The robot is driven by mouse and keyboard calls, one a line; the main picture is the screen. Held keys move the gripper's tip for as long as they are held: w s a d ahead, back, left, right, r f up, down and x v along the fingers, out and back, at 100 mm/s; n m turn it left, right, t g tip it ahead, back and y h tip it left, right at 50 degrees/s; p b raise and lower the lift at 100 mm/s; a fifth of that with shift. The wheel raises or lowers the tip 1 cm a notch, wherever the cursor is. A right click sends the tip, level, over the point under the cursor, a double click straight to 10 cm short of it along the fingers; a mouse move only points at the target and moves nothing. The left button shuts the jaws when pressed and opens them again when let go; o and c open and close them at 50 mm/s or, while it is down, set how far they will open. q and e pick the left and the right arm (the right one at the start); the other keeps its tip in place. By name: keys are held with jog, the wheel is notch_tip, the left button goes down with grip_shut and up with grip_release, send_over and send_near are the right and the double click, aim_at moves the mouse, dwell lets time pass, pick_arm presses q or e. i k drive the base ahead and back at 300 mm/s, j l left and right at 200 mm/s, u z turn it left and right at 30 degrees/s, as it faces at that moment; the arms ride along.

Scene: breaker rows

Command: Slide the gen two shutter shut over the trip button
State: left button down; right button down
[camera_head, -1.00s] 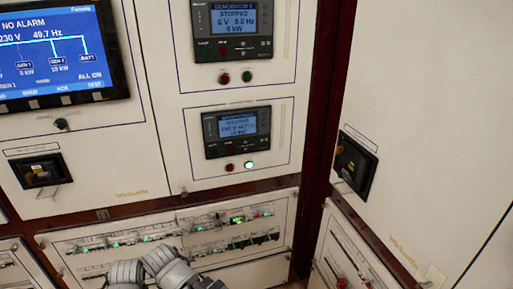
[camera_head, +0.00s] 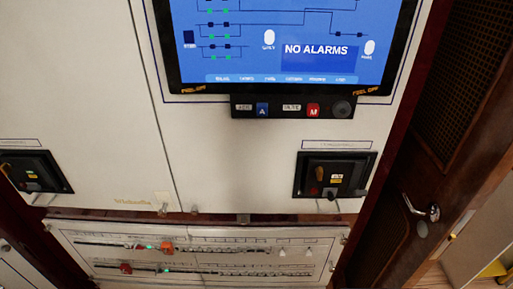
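Neither the gen two generator panel nor a shutter or trip button that I can identify as gen two shows in the head view now. The view holds a different stretch of the switchboard. A black breaker unit (camera_head: 334,176) with a handle sits in the right white panel, and another breaker unit (camera_head: 34,173) sits at the left edge. Their labels are too small to read. Neither of my grippers is in view.
A large blue screen (camera_head: 290,35) reads NO ALARMS. A strip with blue A and red M buttons (camera_head: 313,110) is below it. A breaker row panel (camera_head: 200,255) with green lights runs along the bottom. A wooden door (camera_head: 425,140) with a metal handle (camera_head: 424,209) stands at right.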

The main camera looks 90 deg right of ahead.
aim_at(330, 192)
jog(key=z, duration=0.5)
jog(key=j+z, duration=0.1)
jog(key=z, duration=0.35)
jog(key=k+z, duration=0.1)
jog(key=z, duration=1.35)
jog(key=k+z, duration=0.1)
jog(key=z, duration=0.4)
jog(key=l+z, duration=0.1)
jog(key=z, duration=0.4)
